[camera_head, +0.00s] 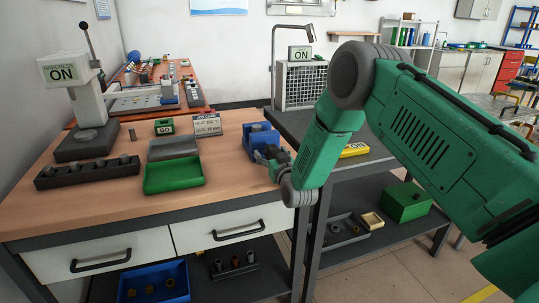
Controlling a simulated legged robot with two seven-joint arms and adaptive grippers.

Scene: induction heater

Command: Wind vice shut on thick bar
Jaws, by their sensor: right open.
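The blue vice (252,143) sits near the right edge of the wooden workbench (110,203). My right gripper (268,155) is at the near right side of the vice, close to or touching it. It is open. Its fingers overlap the vice in the view, so I cannot tell whether they are around the handle. The handle and the jaw gap are too small and partly hidden to make out. I cannot tell whether a bar is in the vice. My left gripper is not in view.
On the bench are a green tray (174,177), a dark rack (87,174), a job card (207,125), a green GO block (165,127) and a hardness tester (85,108). A short grey cylinder (132,134) stands near the tester. A dark table (290,122) adjoins at right.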

